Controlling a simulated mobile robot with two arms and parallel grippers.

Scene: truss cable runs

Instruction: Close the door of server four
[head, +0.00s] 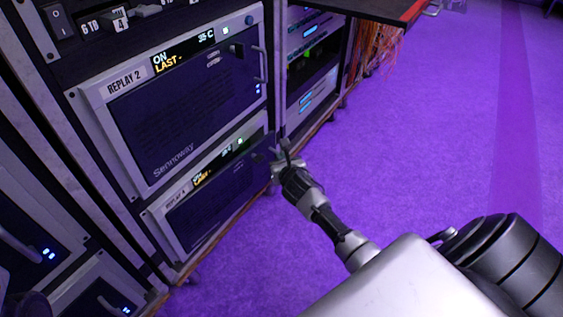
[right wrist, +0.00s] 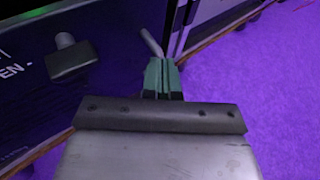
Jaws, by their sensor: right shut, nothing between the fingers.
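Server four (head: 212,190), the lower unit with a label that seems to read "REPLAY 4", sits below the "REPLAY 2" server in the head view. Its dark front door looks roughly in line with the rack; I cannot tell if it is fully closed. My right gripper (head: 283,160) is at the door's right end, by the rack post. In the right wrist view its green fingertips (right wrist: 162,75) are together and empty, beside a metal bar handle (right wrist: 151,42). Whether they touch it is unclear. The gripper hides part of the door's right edge. My left gripper is not in view.
The "REPLAY 2" server (head: 185,105) is above, with its front in place. Another rack (head: 312,75) stands to the right, with a dark panel (head: 375,8) jutting out and orange cables (head: 372,50). The purple floor (head: 430,150) is clear.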

